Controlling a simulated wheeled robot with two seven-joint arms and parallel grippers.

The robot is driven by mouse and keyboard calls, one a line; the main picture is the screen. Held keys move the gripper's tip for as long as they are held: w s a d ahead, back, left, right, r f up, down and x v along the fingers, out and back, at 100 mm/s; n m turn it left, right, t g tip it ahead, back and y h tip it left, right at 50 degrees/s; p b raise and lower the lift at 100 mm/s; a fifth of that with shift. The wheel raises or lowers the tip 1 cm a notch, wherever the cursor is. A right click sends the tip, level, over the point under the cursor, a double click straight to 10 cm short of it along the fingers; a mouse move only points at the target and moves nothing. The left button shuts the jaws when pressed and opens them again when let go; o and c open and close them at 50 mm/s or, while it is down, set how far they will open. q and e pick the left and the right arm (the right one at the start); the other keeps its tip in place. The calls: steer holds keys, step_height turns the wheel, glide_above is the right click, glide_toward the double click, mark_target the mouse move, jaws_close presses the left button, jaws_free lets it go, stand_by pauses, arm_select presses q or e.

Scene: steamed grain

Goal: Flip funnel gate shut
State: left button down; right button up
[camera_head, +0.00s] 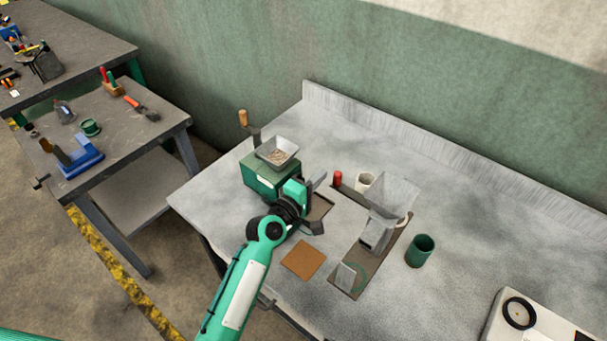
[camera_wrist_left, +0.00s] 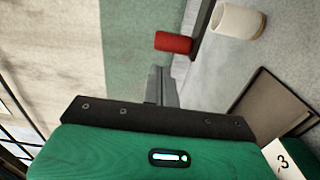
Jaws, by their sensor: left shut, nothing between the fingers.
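A grey funnel (camera_head: 395,190) stands over a dark base strip (camera_head: 345,288) on the grey bench, with a grey chute block (camera_head: 375,235) below it. I cannot make out which part is the gate. My left gripper (camera_head: 320,180) is shut and empty, in front of the green box and left of the funnel. In the left wrist view its grey fingers (camera_wrist_left: 161,86) are together, apart from the red cylinder. My right gripper is not in view.
A green box (camera_head: 262,176) carries a hopper (camera_head: 278,152) with grain and a wooden-handled crank (camera_head: 243,119). A green cup (camera_head: 420,251), a brown mat (camera_head: 303,259) and a white device (camera_head: 540,325) are nearby.

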mark_target(339, 180)
arm_select(q)
steer(key=shift+s+d, duration=0.15)
steer(key=shift+d, duration=0.35)
steer(key=shift+s+d+p, duration=0.35)
steer(key=shift+s+d, duration=0.1)
steer(key=shift+d, duration=0.2)
steer(key=shift+s+d+p, duration=0.35)
steer(key=shift+s+d, duration=0.05)
steer(key=shift+d, duration=0.2)
steer(key=shift+s+d, duration=0.2)
steer(key=shift+d, duration=0.1)
steer(key=shift+w+a, duration=0.1)
steer(key=shift+a, duration=0.05)
